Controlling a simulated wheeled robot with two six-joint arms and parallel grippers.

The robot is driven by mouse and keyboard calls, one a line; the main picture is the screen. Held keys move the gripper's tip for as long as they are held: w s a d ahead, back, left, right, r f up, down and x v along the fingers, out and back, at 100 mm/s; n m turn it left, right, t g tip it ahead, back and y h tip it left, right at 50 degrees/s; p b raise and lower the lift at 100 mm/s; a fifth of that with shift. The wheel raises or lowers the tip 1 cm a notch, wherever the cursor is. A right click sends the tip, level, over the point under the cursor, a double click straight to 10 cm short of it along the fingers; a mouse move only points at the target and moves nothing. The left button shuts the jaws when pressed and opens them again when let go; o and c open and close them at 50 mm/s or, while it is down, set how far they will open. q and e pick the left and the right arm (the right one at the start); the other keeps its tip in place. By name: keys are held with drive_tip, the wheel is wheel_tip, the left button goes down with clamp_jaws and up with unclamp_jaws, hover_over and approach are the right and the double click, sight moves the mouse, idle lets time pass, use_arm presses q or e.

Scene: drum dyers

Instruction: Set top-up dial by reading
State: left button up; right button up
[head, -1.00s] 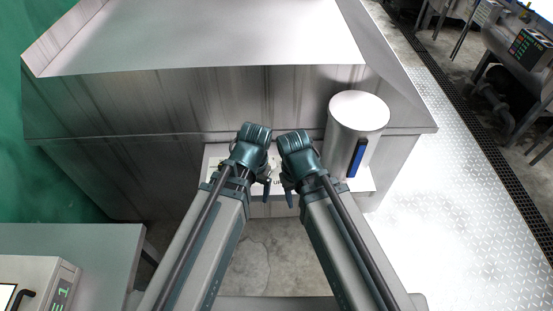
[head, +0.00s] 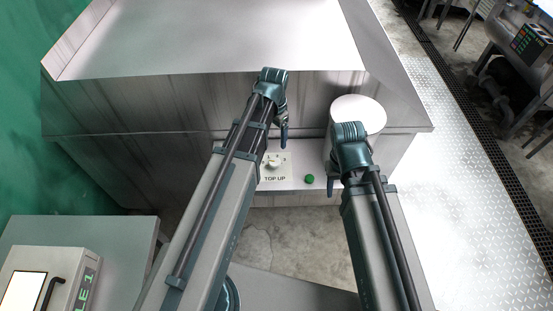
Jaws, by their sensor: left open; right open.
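The top-up dial (head: 274,163) is a small pale knob on a white panel (head: 292,184) at the front of the grey metal tank. The label TOP UP is printed below it; the pointer setting is too small to tell. My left gripper (head: 284,135) is open and empty, above and slightly right of the dial, apart from it. My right gripper (head: 331,188) is open, at the right of the panel, in front of the white-topped cylinder. A grey box (head: 66,265) with a pale screen and green characters, ending in "LE1", stands at lower left; no reading is legible.
A green button (head: 309,179) sits right of the dial. The white-topped cylinder (head: 358,108) stands at the right, partly hidden by my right arm. The large tank (head: 210,95) rises behind the panel. Textured floor is clear at the right.

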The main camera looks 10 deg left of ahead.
sight(275, 162)
use_arm(q)
wheel_tip(275, 162, down, 13)
drive_tip(key=b, duration=1.3)
drive_tip(key=shift+f, duration=0.2)
drive_tip(key=shift+r, duration=0.1)
clamp_jaws()
drive_tip(key=m, duration=0.4)
drive_tip(key=shift+m, duration=2.3)
